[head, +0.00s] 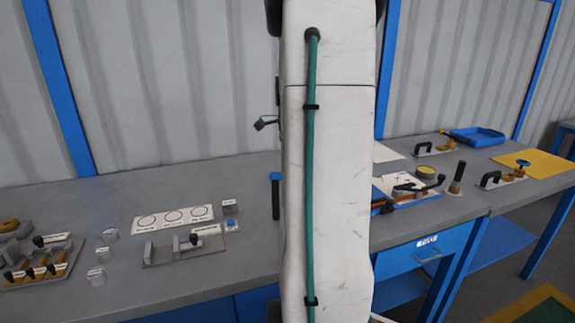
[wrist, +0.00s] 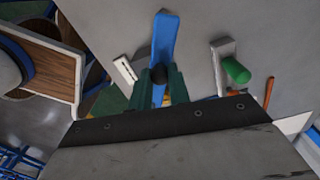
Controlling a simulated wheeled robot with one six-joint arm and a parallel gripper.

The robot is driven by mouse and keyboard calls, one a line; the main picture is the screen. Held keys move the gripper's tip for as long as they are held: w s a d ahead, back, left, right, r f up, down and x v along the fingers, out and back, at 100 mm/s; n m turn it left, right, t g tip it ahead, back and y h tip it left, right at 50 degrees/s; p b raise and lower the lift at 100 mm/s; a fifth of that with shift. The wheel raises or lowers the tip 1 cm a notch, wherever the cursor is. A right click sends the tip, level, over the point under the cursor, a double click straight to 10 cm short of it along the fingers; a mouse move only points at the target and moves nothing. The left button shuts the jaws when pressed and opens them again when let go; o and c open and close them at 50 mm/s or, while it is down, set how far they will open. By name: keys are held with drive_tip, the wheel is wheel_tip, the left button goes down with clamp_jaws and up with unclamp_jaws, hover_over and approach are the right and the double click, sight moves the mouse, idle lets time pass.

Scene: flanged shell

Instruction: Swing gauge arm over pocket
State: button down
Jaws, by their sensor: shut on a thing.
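The lower part of the bar is partly hidden by the fingers. I cannot make out the pocket in either view.
In the wrist view a white slotted plate (wrist: 125,70) lies left of the fingers, and a green handle (wrist: 236,70) stands at right. In the head view a grey bench (head: 120,200) carries a circle-marked card (head: 174,219), a metal fixture (head: 183,247), a blue tray (head: 474,136) and a yellow mat (head: 540,163).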

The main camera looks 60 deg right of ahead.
drive_tip(key=c, duration=1.3)
unclamp_jaws()
wheel_tip(320, 180, up, 8)
drive_tip(key=shift+f, duration=0.1)
